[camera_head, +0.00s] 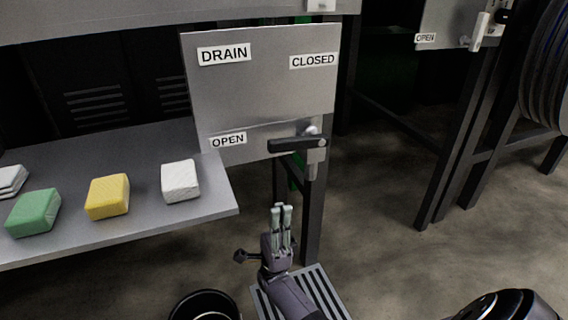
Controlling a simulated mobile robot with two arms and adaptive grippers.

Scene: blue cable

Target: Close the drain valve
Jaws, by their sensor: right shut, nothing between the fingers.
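The drain valve has a dark lever handle (297,144) that lies nearly horizontal, pointing left toward the OPEN label (227,140). Its pivot and pale pipe fitting (315,155) are at the lower right of the grey DRAIN panel (262,95). The CLOSED label (313,61) is at the panel's upper right, above the pivot. My right gripper (281,212) is below the lever, pointing up, apart from it. Its fingers are together with nothing between them. My left gripper is not in view.
A grey shelf (120,222) at the left holds green (34,212), yellow (107,196) and white (180,181) blocks. A slotted grate (330,297) and a dark round container (203,306) are on the floor. Another valve (479,31) is at upper right. A dark post (314,215) stands beside my right gripper.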

